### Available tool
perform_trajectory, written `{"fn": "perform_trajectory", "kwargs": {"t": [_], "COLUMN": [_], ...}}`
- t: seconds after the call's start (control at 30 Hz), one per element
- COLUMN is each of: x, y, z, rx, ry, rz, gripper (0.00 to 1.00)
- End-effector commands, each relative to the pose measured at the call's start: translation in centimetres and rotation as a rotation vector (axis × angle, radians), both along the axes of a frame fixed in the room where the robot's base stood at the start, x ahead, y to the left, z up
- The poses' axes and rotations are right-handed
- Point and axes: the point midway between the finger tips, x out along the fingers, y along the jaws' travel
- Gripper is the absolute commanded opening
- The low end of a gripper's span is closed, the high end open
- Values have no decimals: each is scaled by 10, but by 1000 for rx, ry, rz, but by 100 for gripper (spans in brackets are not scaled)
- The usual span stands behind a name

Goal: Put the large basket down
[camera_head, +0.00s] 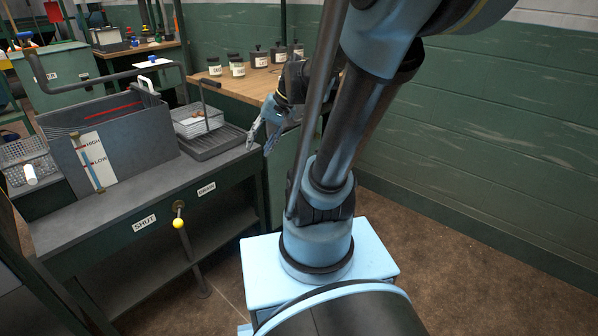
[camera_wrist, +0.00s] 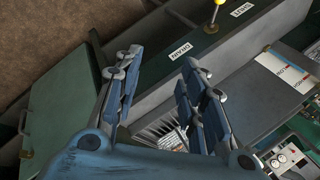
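A white wire basket (camera_head: 197,121) with small brown things in it and a tall dark handle sits on the dark ribbed drain tray (camera_head: 222,143), right of the grey tank. A second wire mesh basket (camera_head: 27,161) is left of the tank; I cannot tell for certain which is the large one. My gripper (camera_head: 263,137) is to the right of the drain tray, apart from the white basket, with nothing in it.
The grey tank (camera_head: 146,128) with a HIGH/LOW gauge stands on a dark bench. A yellow knob (camera_head: 178,223) on a lever projects from the bench front. A wooden table (camera_head: 246,85) with several jars is behind my gripper. Brown floor (camera_head: 440,250) is clear at right.

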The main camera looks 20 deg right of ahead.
Motion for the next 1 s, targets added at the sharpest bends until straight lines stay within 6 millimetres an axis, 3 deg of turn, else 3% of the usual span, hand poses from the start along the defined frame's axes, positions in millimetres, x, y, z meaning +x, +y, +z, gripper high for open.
{"fn": "perform_trajectory", "kwargs": {"t": [0.3,0.5,0.7,1.0], "x": [-64,-89,-99,-99], "y": [-53,-83,-96,-97], "z": [-36,-51,-57,-57], "rx": [-292,-436,-499,-503], "ry": [-26,-41,-48,-48], "rz": [50,77,89,90], "gripper": [38,38,38,38]}}
